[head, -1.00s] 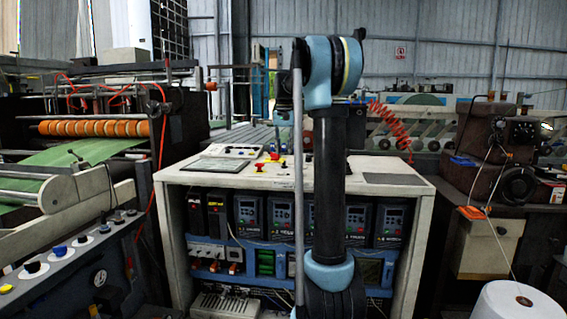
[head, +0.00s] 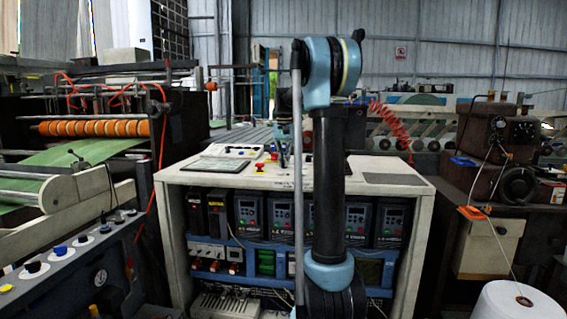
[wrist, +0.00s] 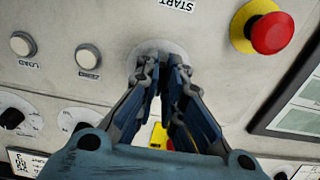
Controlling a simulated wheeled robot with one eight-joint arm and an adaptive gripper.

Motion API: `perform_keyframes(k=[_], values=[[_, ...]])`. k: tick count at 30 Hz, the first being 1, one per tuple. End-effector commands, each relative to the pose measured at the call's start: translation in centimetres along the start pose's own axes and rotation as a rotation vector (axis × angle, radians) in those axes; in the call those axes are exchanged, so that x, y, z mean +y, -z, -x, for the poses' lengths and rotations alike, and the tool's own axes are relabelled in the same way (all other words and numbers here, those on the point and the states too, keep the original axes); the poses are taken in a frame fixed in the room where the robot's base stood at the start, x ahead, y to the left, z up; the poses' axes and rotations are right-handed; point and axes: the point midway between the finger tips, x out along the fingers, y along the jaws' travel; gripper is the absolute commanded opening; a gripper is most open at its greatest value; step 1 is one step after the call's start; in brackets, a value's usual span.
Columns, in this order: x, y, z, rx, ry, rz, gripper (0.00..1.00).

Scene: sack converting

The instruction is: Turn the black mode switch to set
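The sloping grey control panel (wrist: 215,85) fills the wrist view. My gripper (wrist: 161,66) has its dark fingertips close together over a round pale plate (wrist: 166,46) on this panel, below the upside-down START label. I cannot make out the black mode switch; the fingers cover the middle of that plate, and whether they grip anything there is hidden. In the head view my gripper (head: 283,158) is small and partly hidden by my own arm, low over the top of the white cabinet (head: 170,178).
A red emergency button on a yellow collar (wrist: 272,32) stands right of the fingers. Two pale buttons (wrist: 87,56) and (wrist: 22,43) and some dials (wrist: 15,112) lie to the left. A framed screen (wrist: 300,115) is at the right edge.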

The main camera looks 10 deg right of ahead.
Motion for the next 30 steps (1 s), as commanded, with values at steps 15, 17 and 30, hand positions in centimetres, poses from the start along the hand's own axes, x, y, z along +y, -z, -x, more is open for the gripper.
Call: perform_keyframes(k=[15,17,30], values=[[0.07,0.06,0.05,0.001,0.001,0.118,0.00],[0.11,0.08,0.05,0.001,0.001,0.159,0.00],[0.41,0.24,0.07,0.002,0.001,0.528,0.00]])
